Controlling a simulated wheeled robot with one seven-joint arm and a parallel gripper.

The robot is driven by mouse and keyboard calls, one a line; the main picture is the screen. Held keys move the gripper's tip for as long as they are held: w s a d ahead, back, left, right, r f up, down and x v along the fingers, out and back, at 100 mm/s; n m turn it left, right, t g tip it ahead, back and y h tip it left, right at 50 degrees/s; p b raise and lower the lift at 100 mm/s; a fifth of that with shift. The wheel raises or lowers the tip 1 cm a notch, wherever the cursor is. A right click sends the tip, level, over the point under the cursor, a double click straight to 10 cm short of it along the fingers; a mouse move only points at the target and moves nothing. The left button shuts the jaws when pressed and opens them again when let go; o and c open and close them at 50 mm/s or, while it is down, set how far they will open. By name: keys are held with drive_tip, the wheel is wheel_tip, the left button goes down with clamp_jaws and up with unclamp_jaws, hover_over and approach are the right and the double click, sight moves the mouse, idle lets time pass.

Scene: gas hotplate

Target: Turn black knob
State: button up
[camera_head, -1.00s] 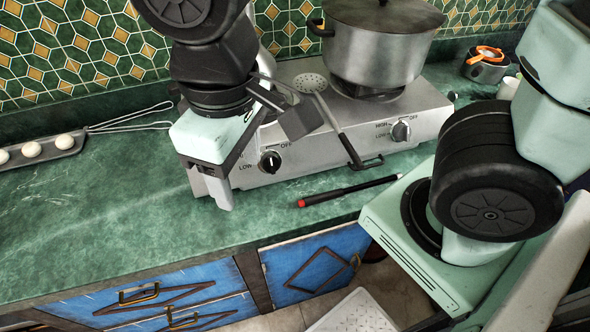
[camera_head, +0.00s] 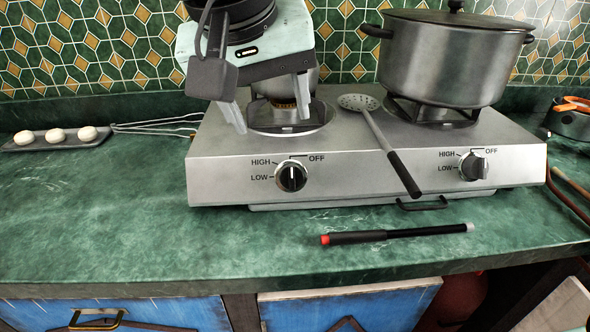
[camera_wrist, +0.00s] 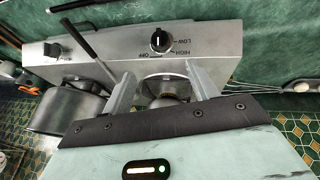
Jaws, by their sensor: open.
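A black knob (camera_head: 291,177) with a white line sits on the left front of the steel gas hotplate (camera_head: 230,172). Its line stands roughly upright, near the OFF mark. It also shows in the wrist view (camera_wrist: 160,41). A second dark knob (camera_head: 473,167) with a lighter face sits on the right front; it appears at the left in the wrist view (camera_wrist: 52,50). My gripper (camera_head: 271,120) is above and behind the left knob, over the left burner. In the wrist view its two fingers (camera_wrist: 158,78) are apart with nothing between them. It does not touch the knob.
A large lidded pot (camera_head: 450,62) stands on the right burner. A slotted spoon (camera_head: 378,133) lies across the hotplate, its handle over the front edge. A black stick with a red end (camera_head: 380,236) lies on the green counter (camera_head: 130,215) in front. A tray of buns (camera_head: 30,142) is at left.

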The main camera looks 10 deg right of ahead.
sight(289, 172)
drive_tip(key=b+x, duration=0.1)
drive_tip(key=x, duration=1.4)
drive_tip(key=shift+w+f, duration=0.1)
drive_tip(key=shift+f, duration=0.05)
drive_tip(key=c, duration=1)
